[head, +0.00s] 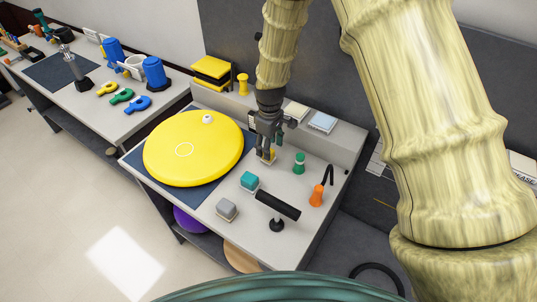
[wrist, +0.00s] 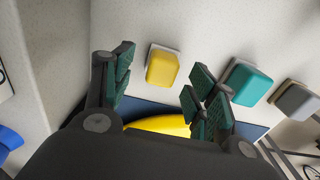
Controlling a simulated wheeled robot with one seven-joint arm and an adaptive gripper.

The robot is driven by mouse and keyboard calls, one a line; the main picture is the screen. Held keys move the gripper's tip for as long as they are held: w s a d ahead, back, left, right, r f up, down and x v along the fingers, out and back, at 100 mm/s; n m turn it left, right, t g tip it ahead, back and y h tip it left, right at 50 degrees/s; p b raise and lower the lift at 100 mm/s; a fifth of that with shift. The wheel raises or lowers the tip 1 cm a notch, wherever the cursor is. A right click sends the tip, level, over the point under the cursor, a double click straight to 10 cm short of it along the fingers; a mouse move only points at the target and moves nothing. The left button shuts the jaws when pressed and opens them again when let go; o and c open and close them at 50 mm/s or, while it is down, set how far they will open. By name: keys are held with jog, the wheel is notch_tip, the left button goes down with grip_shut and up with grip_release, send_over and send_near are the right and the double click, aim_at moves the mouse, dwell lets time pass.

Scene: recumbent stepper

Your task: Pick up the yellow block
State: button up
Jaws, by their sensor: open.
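The yellow block (wrist: 162,68) is a small rounded cube on a thin white base on the light tabletop. In the wrist view it shows beyond and between my open fingers, with no finger touching it. In the head view the yellow block (head: 269,155) is partly hidden by my gripper (head: 264,150), which points down over it. In the wrist view the gripper (wrist: 158,95) has its jaws apart and nothing between the pads.
A teal block (head: 249,181) and a grey block (head: 227,209) stand nearby. A big yellow disc (head: 190,145) lies to the left. A green peg (head: 299,163), an orange piece (head: 317,195) and a black-handled tool (head: 277,206) stand to the right and front. A raised ledge runs behind.

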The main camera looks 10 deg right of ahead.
jog(key=shift+a+f+p, duration=0.2)
jog(key=shift+f+p, duration=0.4)
jog(key=shift+f, duration=1.35)
jog(key=c, duration=1.1)
